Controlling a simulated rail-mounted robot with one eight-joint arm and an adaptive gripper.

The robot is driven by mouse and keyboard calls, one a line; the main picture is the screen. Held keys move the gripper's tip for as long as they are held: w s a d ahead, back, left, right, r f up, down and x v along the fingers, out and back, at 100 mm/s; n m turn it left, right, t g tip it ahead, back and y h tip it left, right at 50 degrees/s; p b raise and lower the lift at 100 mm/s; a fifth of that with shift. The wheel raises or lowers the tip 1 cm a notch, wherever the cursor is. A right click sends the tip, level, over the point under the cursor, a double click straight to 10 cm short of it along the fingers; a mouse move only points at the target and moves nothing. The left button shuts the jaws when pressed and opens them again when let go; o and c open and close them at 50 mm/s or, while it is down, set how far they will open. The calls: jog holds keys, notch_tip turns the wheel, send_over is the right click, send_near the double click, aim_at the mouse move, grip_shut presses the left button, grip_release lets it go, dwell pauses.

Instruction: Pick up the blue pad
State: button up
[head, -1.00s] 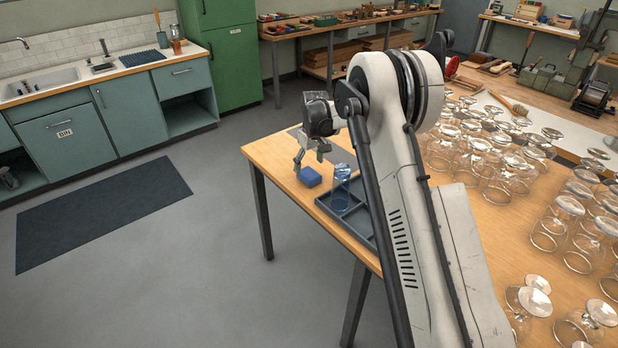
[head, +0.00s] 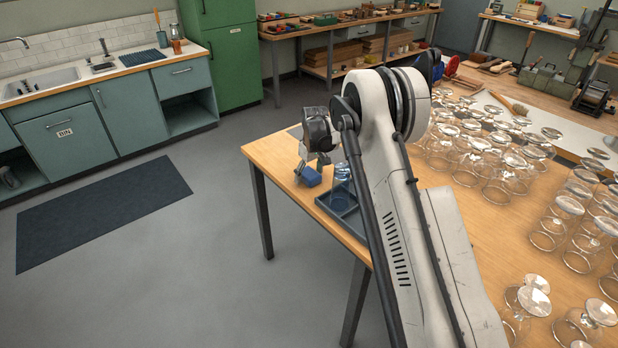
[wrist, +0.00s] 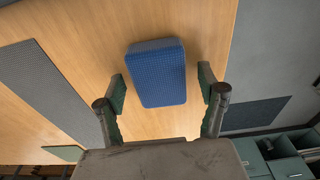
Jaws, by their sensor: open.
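The blue pad (head: 309,177) lies on the wooden table near its left corner, beside a blue-grey tray. In the wrist view the blue pad (wrist: 158,76) shows as a textured rounded block on the bare wood. My gripper (head: 311,164) is above the pad in the head view. In the wrist view my gripper (wrist: 162,84) is open, with one finger on each side of the pad and a gap to both sides. It holds nothing. How far the fingertips are above the tabletop cannot be told.
The blue-grey tray (head: 325,203) holds a clear glass (head: 341,184), close to the right of the pad. Many upturned glasses (head: 470,160) crowd the table's right part. A grey strip (wrist: 45,85) lies beside the pad in the wrist view. The table edge is near.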

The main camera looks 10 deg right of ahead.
aim_at(305, 174)
jog(key=shift+f+b, duration=0.25)
jog(key=shift+b, duration=0.15)
dwell(0.4)
jog(key=c, duration=1.1)
jog(key=shift+r, duration=0.15)
jog(key=shift+r+p, duration=0.45)
jog(key=shift+p, duration=0.15)
jog(key=r, duration=0.1)
jog(key=a+r, duration=0.1)
jog(key=r, duration=0.2)
jog(key=shift+s+a+r+b, duration=0.15)
jog(key=shift+s+b, duration=0.15)
jog(key=shift+s, duration=0.05)
jog(key=s+a+r, duration=0.5)
jog(key=a+r, duration=0.1)
jog(key=a, duration=0.2)
jog(key=shift+s+a, duration=0.3)
